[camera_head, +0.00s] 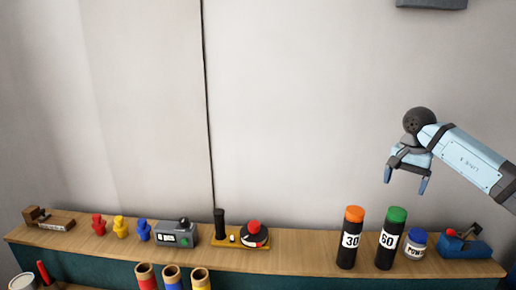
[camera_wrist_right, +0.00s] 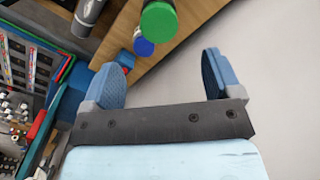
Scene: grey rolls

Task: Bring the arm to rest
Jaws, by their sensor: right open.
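My right gripper (camera_head: 405,187) hangs from the light blue right arm (camera_head: 465,158) in the head view, above the right part of the shelf and in front of the pale wall. Its two blue fingers point down, stand apart and hold nothing. In the right wrist view the same gripper (camera_wrist_right: 168,78) shows a wide empty gap between its fingers. It is clear of the shelf objects in the head view. My left gripper is not in view.
The wooden shelf (camera_head: 315,249) carries a black canister with an orange cap (camera_head: 348,240), one with a green cap (camera_head: 390,240), a powder jar (camera_head: 416,245) and a blue tool (camera_head: 464,246). Small coloured figures, a grey device (camera_head: 177,236) and upright tubes stand left. Wall space above is free.

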